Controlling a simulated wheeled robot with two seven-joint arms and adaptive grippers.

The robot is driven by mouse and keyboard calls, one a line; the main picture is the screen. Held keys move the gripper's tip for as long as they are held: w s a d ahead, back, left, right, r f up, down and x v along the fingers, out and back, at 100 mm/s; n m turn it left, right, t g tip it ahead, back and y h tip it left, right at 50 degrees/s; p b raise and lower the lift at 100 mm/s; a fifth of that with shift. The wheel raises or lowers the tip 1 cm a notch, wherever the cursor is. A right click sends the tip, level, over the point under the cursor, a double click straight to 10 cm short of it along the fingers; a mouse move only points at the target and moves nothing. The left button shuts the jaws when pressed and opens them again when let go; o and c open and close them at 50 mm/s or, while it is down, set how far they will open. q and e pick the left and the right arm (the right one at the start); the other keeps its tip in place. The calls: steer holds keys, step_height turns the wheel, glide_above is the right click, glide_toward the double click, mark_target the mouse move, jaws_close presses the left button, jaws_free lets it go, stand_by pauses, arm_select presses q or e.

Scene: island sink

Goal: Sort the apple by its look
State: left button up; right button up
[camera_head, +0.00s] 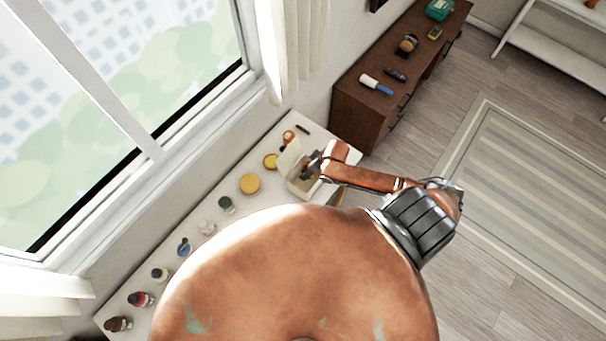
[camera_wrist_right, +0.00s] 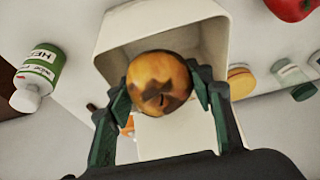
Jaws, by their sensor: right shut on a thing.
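In the right wrist view a yellow-brown apple (camera_wrist_right: 160,82) with dark blotches sits between the green fingers of my right gripper (camera_wrist_right: 158,92), which is shut on it. Behind the apple is the open mouth of a cream box (camera_wrist_right: 207,45). I cannot tell how far inside the mouth the apple is. In the head view my right gripper (camera_head: 311,167) is at the cream box (camera_head: 300,186) near the far end of the white counter; the held apple cannot be made out there. A red apple (camera_wrist_right: 293,7) shows at the wrist view's top right. My left gripper is not in view.
Several jars and bottles line the counter, including a round yellow item (camera_head: 250,184) and a dark-green jar (camera_head: 226,204). A white-green bottle (camera_wrist_right: 38,75) lies left of the box in the wrist view. A brown cabinet (camera_head: 365,105) stands beyond the counter.

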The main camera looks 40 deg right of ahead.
steer(key=shift+f, duration=0.2)
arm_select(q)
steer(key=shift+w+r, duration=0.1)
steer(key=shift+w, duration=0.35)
arm_select(e)
steer(key=o, duration=1.3)
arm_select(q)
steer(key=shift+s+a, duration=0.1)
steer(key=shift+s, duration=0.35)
arm_select(e)
steer(key=shift+o, duration=0.2)
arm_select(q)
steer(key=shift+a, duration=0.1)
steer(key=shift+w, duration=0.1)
arm_select(e)
steer(key=v, duration=1.2)
